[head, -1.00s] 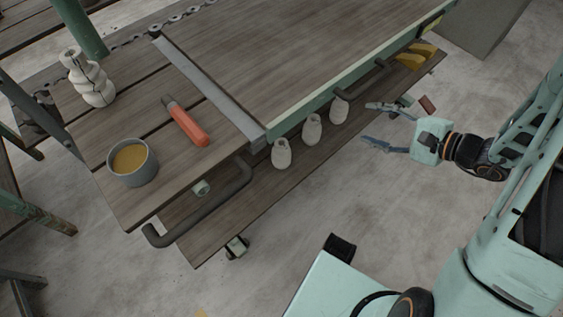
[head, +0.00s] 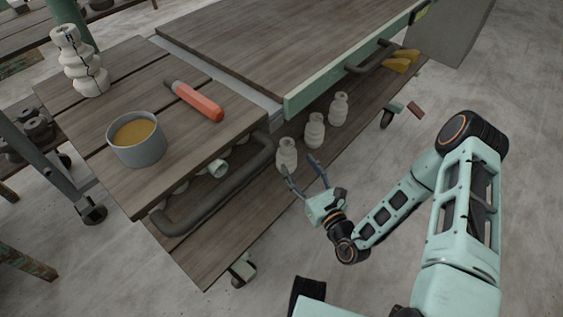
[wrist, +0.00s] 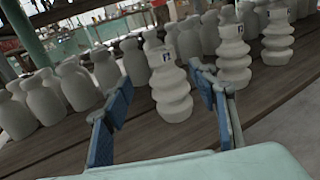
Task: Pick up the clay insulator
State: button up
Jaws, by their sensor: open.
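Pale clay insulators stand upright on the lower wooden shelf (head: 232,232). The front one (head: 287,153) is close beyond my gripper (head: 299,164), with two more (head: 315,131) (head: 339,109) farther along the edge. In the wrist view, a ribbed insulator (wrist: 171,92) with a small dark label shows between and beyond the blue fingers of my gripper (wrist: 162,73). The fingers are spread and hold nothing. I cannot tell whether they touch it. Another insulator (head: 80,65), with dark crack-like lines, stands on the upper tabletop.
Several insulators (wrist: 75,86) crowd the shelf left and behind; ribbed ones (wrist: 234,52) stand right. Above, the tabletop (head: 180,130) holds a grey pot (head: 138,150) of yellowish stuff and an orange-handled tool (head: 200,102). A dark bar handle (head: 225,190) juts out left of my gripper.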

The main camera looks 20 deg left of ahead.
aim_at(290, 150)
jog(key=b+x, duration=0.2)
jog(key=x, duration=0.7)
jog(key=shift+w+d+r+b, duration=0.1)
jog(key=shift+w+b, duration=0.1)
jog(key=shift+b, duration=0.1)
jog(key=shift+c, duration=0.3)
grip_shut()
jog(key=shift+r, duration=0.1)
